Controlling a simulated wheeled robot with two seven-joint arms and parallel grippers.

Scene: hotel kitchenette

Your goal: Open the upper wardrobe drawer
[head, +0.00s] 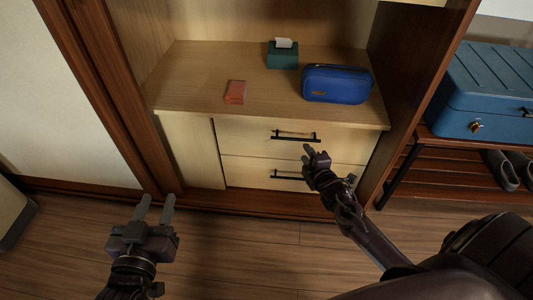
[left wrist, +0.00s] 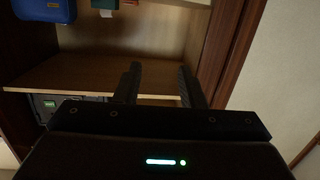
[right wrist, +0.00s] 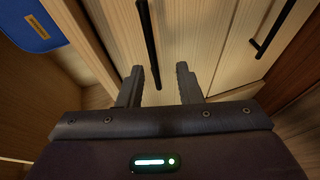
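The upper drawer (head: 240,142) has a pale wood front with a black bar handle (head: 292,136) and appears shut. My right gripper (head: 316,152) is open and empty, in front of the drawers near the right end of that handle. In the right wrist view the upper handle (right wrist: 147,30) runs down toward the gap between the fingers (right wrist: 160,85); whether they touch it I cannot tell. My left gripper (head: 155,205) is open and empty, low above the floor left of the drawers. Its open fingers also show in the left wrist view (left wrist: 158,85).
The lower drawer (head: 245,172) has its own black handle (head: 287,178). On the top (head: 200,80) stand a blue bag (head: 337,84), a green tissue box (head: 283,55) and a small red item (head: 235,92). A blue case (head: 480,95) sits on a rack at right. Floor in front is clear.

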